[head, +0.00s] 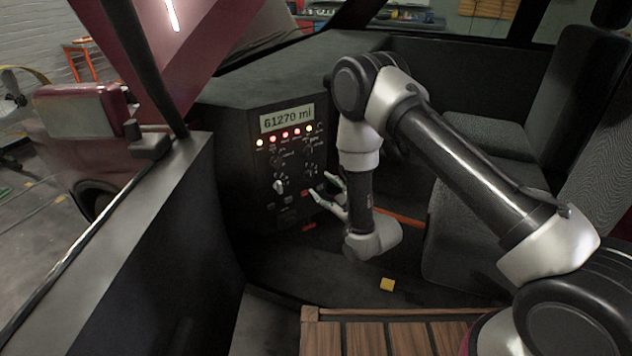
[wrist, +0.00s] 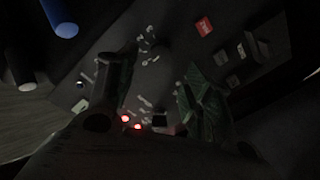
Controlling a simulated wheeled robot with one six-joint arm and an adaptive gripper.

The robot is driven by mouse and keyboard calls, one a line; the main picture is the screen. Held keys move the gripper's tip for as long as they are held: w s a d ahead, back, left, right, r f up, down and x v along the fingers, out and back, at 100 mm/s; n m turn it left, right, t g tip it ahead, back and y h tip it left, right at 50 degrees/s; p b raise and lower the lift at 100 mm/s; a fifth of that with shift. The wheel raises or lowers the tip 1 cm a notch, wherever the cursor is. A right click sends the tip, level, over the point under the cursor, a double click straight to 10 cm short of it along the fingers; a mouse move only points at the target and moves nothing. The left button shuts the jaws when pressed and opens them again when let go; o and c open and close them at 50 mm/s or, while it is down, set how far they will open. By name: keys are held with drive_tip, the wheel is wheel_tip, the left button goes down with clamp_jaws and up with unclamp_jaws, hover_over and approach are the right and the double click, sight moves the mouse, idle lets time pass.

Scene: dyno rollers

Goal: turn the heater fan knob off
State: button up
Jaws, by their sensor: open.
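The dark dash panel (head: 262,205) carries several small knobs with white markings. The labels are too small to read, so I cannot tell for sure which knob is the heater fan's. One knob (head: 280,185) at the lower left of the panel shows a bright white pointer. My gripper (head: 318,184) is open beside the panel's right side, its fingers pointing at the panel, right of that knob. In the dark wrist view, my gripper's two fingers (wrist: 150,100) are spread with the panel face beyond them. Nothing is seen between the fingertips.
A display (head: 287,117) reads 61270 mi above a row of lit indicator lights (head: 285,138). A red button (wrist: 203,26) shows in the wrist view. Seats (head: 480,200) stand to the right. The door (head: 120,250) stands left.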

drive_tip(key=shift+v, duration=2.3)
drive_tip(key=s+d+f+m+g+h, duration=0.1)
drive_tip(key=s+d+f+g+h, duration=0.2)
drive_tip(key=f, duration=0.4)
drive_tip(key=s+d+f+m+g+h, duration=0.1)
drive_tip(key=s+f+m+g+h, duration=0.2)
drive_tip(key=f, duration=0.5)
drive_tip(key=s+d+r+g+h, duration=0.2)
drive_tip(key=s+d+g, duration=0.1)
drive_tip(key=d+g, duration=0.15)
drive_tip(key=s+d+r+m+h, duration=0.1)
drive_tip(key=s+d+r+m, duration=0.2)
drive_tip(key=s+d+r, duration=0.4)
drive_tip(key=s+d+r+m+h, duration=0.1)
drive_tip(key=s+d+r+m, duration=0.2)
drive_tip(key=r, duration=2.1)
drive_tip(key=s+d+r+m, duration=0.4)
drive_tip(key=s+d+r, duration=0.8)
drive_tip(key=d+r, duration=0.2)
drive_tip(key=shift+r+t+h, duration=0.35)
drive_tip(key=shift+r+h, duration=0.05)
drive_tip(key=shift+r, duration=0.35)
